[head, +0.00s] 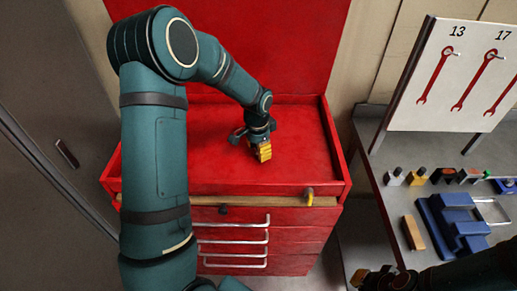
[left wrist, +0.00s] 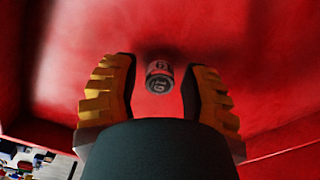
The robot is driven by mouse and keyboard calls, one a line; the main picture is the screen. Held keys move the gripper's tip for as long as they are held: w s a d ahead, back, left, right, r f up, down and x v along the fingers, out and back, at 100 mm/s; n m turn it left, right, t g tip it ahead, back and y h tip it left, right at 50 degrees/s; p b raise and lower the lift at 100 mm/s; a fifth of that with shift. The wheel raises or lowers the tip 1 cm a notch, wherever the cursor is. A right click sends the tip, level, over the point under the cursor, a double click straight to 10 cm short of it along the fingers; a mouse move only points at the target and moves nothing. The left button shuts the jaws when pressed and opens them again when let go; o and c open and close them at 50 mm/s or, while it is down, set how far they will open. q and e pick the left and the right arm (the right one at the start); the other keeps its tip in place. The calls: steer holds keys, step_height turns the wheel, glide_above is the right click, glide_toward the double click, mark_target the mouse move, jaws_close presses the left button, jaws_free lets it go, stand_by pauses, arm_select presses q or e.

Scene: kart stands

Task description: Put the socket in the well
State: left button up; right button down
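The socket (left wrist: 159,76) is a small dark metal cylinder with pale markings, seen in the left wrist view on the red surface. My left gripper (left wrist: 158,85) is open, with yellow-ridged fingers on either side of the socket and a gap on each side. In the head view my left gripper (head: 263,155) points down over the red recessed top of the tool cabinet (head: 212,165); the socket is hidden there. My right gripper (head: 383,279) is at the bottom edge, dark and partly cut off. I cannot tell which part is the well.
A low red rim and wooden edge bound the cabinet top, with a yellow item (head: 309,196) at the front. On the right, a grey bench (head: 390,150) holds a blue holder (head: 455,222), several small tools and a white wrench board (head: 455,75). Much of the red top is clear.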

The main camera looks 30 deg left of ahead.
arm_select(q)
steer(key=shift+r, duration=0.15)
steer(key=shift+r, duration=0.3)
step_height(320, 180, up, 12)
steer(key=p, duration=0.1)
steer(key=shift+s+f, duration=0.2)
steer(key=shift+f, duration=0.05)
steer(key=shift+f, duration=0.1)
